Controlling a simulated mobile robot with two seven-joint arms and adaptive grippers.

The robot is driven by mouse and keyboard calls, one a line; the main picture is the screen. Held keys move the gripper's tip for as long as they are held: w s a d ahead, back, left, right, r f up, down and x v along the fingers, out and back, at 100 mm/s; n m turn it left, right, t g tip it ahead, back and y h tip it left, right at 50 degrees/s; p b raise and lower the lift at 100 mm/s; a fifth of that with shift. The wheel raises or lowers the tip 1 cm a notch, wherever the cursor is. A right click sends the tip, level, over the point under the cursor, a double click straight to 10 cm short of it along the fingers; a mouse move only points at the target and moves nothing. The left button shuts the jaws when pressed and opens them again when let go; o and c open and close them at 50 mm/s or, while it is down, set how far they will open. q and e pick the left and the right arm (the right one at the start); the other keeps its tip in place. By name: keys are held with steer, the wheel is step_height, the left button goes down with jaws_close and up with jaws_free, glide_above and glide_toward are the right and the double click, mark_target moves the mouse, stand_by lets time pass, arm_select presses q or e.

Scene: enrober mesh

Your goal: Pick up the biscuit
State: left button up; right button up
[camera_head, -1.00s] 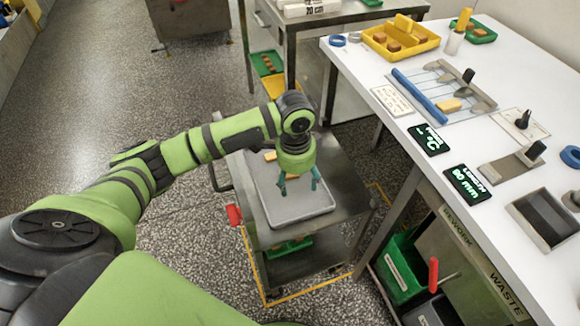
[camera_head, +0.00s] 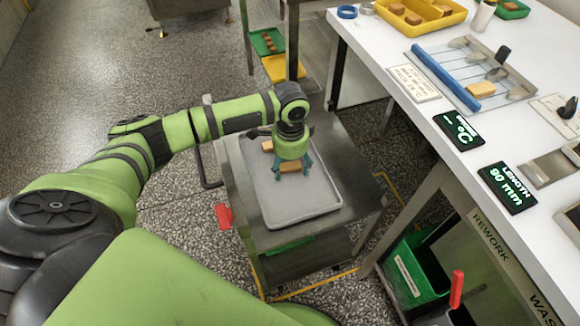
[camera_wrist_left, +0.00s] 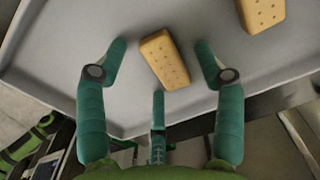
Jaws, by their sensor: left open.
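Two tan biscuits lie on a grey tray (camera_head: 300,206) on a metal cart. The nearer biscuit (camera_wrist_left: 164,60) lies between the spread fingers of my left gripper (camera_wrist_left: 161,47) in the wrist view; no finger clearly touches it. In the head view this biscuit (camera_head: 290,167) shows partly behind the fingers. My left gripper (camera_head: 292,166) points down over the tray, open and empty. The other biscuit (camera_wrist_left: 262,10) lies beyond, to the right in the wrist view and cut by its top edge. It also shows in the head view (camera_head: 267,146). My right gripper is not in view.
A white bench (camera_head: 400,105) stands right of the cart, with a blue-barred fixture (camera_head: 445,76), a yellow tray of biscuits (camera_head: 440,22) and two displays. A green bin (camera_head: 418,270) sits below it. The tray's front part is bare.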

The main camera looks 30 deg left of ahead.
arm_select(q)
steer(key=shift+c, duration=0.4)
steer(key=c, duration=0.9)
steer(key=shift+r, duration=0.15)
